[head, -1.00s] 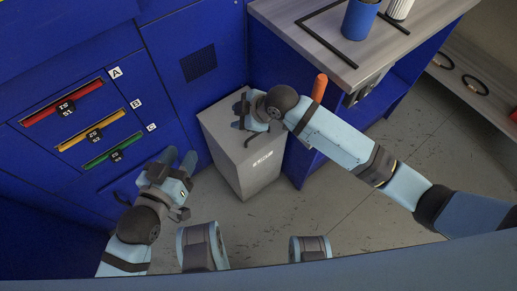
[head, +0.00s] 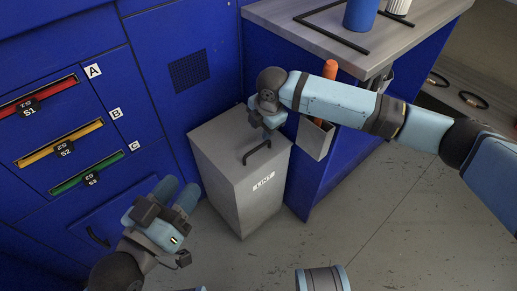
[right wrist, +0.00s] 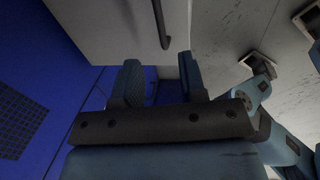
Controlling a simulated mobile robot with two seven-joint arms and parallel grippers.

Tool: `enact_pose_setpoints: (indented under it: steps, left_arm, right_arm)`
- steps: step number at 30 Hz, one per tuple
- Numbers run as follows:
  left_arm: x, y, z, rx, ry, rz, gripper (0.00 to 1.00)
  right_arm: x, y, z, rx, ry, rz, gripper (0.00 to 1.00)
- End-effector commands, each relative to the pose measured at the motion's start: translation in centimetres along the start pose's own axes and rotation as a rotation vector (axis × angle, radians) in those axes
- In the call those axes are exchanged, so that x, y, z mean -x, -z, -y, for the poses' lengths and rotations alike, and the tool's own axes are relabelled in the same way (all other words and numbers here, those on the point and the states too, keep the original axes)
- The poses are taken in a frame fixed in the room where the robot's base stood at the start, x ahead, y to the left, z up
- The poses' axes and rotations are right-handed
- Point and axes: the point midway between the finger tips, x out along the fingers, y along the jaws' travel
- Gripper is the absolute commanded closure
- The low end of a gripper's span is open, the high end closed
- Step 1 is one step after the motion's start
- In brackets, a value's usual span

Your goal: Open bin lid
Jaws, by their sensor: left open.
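The grey bin (head: 223,190) stands on the floor between the blue machine and the workbench. Its lid (head: 222,142) lies shut on top, with a black bar handle (head: 257,153) near the front right edge. The handle also shows at the top of the right wrist view (right wrist: 161,24). My right gripper (head: 266,118) is over the back right of the lid, close to the handle but not around it. Its two fingers are apart and empty in the right wrist view (right wrist: 162,85). My left gripper (head: 178,194) is open and empty, left of the bin, before the blue machine.
The blue machine (head: 150,90) at the left has red, yellow and green slots marked A, B and C. The workbench (head: 310,35) at the right carries a blue cylinder (head: 360,14). An orange-handled tool (head: 330,69) stands in a grey holder (head: 316,140) by the bin.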

Motion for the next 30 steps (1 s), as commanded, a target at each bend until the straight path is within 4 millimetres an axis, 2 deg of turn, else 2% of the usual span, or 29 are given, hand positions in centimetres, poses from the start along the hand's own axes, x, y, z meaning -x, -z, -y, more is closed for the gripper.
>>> enact_pose_setpoints:
  steps: [1, 3, 9, 12, 18, 26, 27, 30]
  left_arm:
    - [0.0, -1.2, 0.2, -0.001, -0.002, 0.02, 0.57]
    - [0.0, -2.2, 0.4, 0.0, -0.005, 0.052, 0.57]
    - [0.1, -4.6, 0.7, 0.002, -0.015, 0.138, 0.57]
    - [-0.1, -4.7, 0.9, -0.024, -0.019, 0.135, 0.57]
    - [-0.3, -4.5, 1.2, -0.058, -0.02, 0.119, 0.57]
    - [-0.3, -4.4, 1.2, -0.063, -0.02, 0.116, 0.57]
    - [-0.3, -4.4, 1.2, -0.063, -0.02, 0.116, 0.57]
    - [-0.3, -4.4, 1.2, -0.063, -0.02, 0.117, 0.57]
  right_arm:
    - [-1.8, 0.0, 0.1, -0.001, 0.002, 0.0, 0.62]
    - [-3.3, 0.0, 0.1, -0.002, 0.001, 0.0, 0.62]
    - [-7.1, 0.0, 0.1, -0.002, 0.0, 0.0, 0.62]
    - [-8.4, 0.0, 0.1, -0.002, -0.001, 0.0, 0.62]
    - [-9.6, 0.0, 0.0, -0.001, -0.002, 0.0, 0.62]
    - [-9.7, 0.0, 0.0, -0.002, -0.002, 0.0, 0.62]
    - [-9.7, 0.0, 0.0, -0.002, -0.002, 0.0, 0.64]
    - [-9.7, 0.0, 0.0, -0.002, -0.002, 0.0, 0.87]
